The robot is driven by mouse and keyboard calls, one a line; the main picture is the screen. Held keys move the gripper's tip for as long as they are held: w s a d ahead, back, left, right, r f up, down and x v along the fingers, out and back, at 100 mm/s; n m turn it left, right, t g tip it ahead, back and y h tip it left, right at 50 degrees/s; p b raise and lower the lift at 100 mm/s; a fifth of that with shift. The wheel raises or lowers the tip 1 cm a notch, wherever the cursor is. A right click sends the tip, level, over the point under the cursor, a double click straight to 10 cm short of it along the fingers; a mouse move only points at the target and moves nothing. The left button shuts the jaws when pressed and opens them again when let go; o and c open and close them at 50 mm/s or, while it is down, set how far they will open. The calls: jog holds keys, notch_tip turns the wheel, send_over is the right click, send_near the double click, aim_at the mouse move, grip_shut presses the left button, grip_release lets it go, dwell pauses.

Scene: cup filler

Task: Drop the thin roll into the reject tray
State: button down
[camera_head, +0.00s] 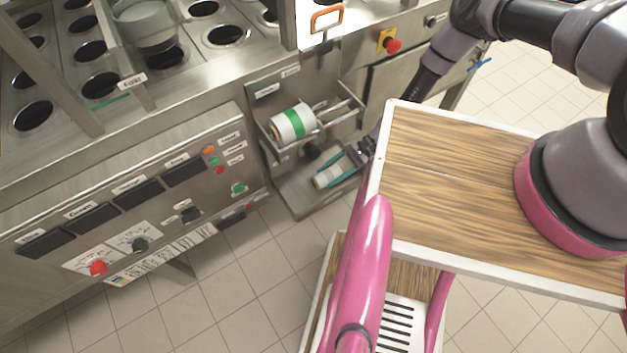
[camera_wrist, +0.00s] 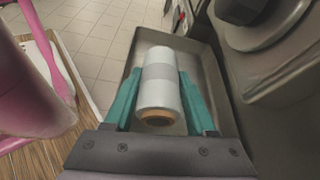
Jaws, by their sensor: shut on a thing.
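The thin roll (camera_wrist: 160,85) is white with a grey band and a brown core end. It lies between the two teal fingers of my gripper (camera_wrist: 161,95), which are shut on it. In the head view, my gripper (camera_head: 340,172) reaches down past the wooden top, and the white end of the roll (camera_head: 326,178) shows at its fingertips. The reject tray (camera_head: 300,205) is the low metal tray under the roll holder. The roll is over this tray, whose walls also show around it in the wrist view (camera_wrist: 207,65). I cannot tell whether the roll touches the tray floor.
A larger white roll with a green band (camera_head: 293,122) sits in the holder above the tray. A dark knob (camera_head: 312,151) sticks out just over the tray. The machine's control panel (camera_head: 140,215) stands at left. My wooden top and pink frame are close on the right.

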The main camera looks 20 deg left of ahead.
jog(key=shift+f, duration=0.3)
jog(key=shift+c, duration=0.7)
grip_release()
jog(key=v, duration=1.1)
